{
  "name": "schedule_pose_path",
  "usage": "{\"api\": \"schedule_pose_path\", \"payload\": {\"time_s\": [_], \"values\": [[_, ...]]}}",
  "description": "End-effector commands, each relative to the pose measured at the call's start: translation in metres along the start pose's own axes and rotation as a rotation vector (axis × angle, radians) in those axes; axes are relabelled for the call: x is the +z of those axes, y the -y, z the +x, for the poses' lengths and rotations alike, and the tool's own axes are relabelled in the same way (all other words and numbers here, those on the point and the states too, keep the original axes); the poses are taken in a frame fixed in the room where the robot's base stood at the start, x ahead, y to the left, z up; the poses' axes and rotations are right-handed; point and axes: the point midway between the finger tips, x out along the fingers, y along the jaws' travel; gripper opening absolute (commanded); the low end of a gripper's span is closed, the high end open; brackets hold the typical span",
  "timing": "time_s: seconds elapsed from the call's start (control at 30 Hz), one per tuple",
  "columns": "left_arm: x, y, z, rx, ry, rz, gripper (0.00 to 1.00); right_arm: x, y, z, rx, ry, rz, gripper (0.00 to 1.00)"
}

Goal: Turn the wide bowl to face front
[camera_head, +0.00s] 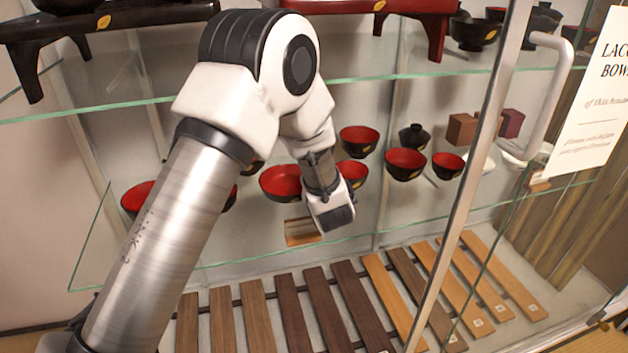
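Several black bowls with red insides stand on a glass shelf in a display case. A wide, shallow one (279,181) sits near the shelf's middle, just left of my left gripper (333,217). Another wide red-lined bowl (135,197) is at the far left, partly behind my arm. I cannot tell which of the two is the wide bowl, nor which way either faces. My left gripper hangs in front of the shelf, its fingers too small and turned away to read. It seems apart from the bowls. My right gripper is not in view.
Smaller bowls (358,139) and a lidded black bowl (413,137) stand close to the right. A glass door with a metal handle (551,90) is at the right. Wooden slats (330,310) lie below.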

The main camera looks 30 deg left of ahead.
Motion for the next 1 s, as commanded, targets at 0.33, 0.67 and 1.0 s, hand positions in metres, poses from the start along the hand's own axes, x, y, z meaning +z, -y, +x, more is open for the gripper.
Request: {"api": "schedule_pose_path", "payload": {"time_s": [0.33, 0.67, 1.0], "values": [[0.0002, 0.0001, 0.0002, 0.001, 0.001, 0.0, 0.0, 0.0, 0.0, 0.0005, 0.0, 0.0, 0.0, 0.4], [-0.0042, 0.0009, 0.0018, 0.002, 0.001, 0.0, 0.0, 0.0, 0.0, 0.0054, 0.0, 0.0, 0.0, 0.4], [-0.0041, 0.0009, 0.0017, 0.002, 0.001, 0.0, 0.38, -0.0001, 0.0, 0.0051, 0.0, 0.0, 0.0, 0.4]]}}
